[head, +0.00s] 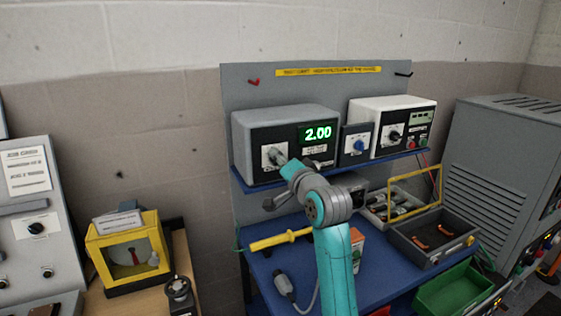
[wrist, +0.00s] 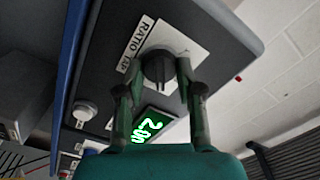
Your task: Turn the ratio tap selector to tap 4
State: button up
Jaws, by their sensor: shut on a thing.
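The ratio tap selector (wrist: 157,67) is a dark round knob on a white plate, with the label RATIO TAP (wrist: 133,43) beside it in the wrist view. My gripper (wrist: 158,84) is shut on this knob, one finger on each side. In the head view my gripper (head: 281,160) reaches the white plate (head: 268,153) on the front of the grey box (head: 290,120) and hides most of the knob. The green display (head: 318,133) reads 2.00; it also shows in the wrist view (wrist: 150,126). The knob's pointer and tap marks are not readable.
A small unit with a blue knob (head: 359,146) and a white box with a dark knob (head: 394,137) stand to the right on the blue shelf (head: 332,172). Below are a yellow-handled tool (head: 280,240), a grey tray (head: 430,252) and a green bin (head: 452,289).

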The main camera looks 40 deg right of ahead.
jog(key=shift+f+m, duration=0.1)
jog(key=shift+m, duration=0.5)
jog(key=o, duration=1.2)
jog(key=shift+c, duration=0.2)
jog(key=v, duration=1.2)
